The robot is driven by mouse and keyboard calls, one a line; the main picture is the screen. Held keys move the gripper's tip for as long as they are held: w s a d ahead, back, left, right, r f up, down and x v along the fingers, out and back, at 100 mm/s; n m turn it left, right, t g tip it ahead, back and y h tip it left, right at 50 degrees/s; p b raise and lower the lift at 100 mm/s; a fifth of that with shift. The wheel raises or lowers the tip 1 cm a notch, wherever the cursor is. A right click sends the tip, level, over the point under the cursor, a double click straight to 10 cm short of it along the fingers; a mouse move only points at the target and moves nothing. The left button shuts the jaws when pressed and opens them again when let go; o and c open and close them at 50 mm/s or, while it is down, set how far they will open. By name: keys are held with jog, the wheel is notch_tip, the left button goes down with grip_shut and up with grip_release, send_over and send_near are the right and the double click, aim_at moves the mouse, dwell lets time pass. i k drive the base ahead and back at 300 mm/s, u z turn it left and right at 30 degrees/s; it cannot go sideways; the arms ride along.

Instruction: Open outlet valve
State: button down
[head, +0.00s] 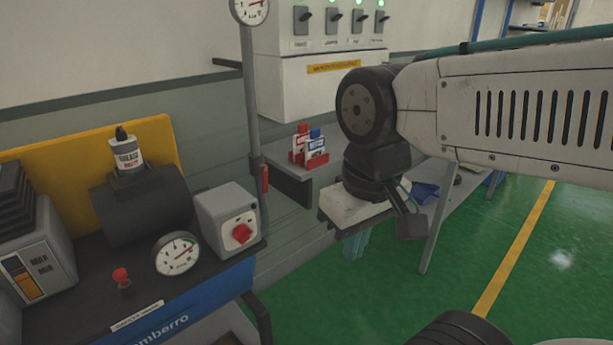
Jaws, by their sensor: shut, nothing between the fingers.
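My gripper (356,246) hangs from the arm right of centre and points down, with its pale fingers close together and nothing seen between them. It is apart from the bench equipment, to its right. Two red parts could be the outlet valve; I cannot tell which. One is a small red knob (121,275) standing on the bench top, left of the round gauge (177,254). The other is a red lever (265,178) hanging upright beside the grey vertical pipe (249,110). The label (137,316) by the knob is too small to read.
A grey box with a red rotary switch (240,234) sits at the bench's right end. A dark cylinder (143,205) carries a white bottle (126,153). A small shelf (285,185) holds red and blue packs. Green floor (545,275) is open at right.

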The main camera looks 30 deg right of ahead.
aim_at(264, 167)
jog(key=z, duration=1.05)
jog(key=i, duration=1.2)
jog(key=u, duration=1.9)
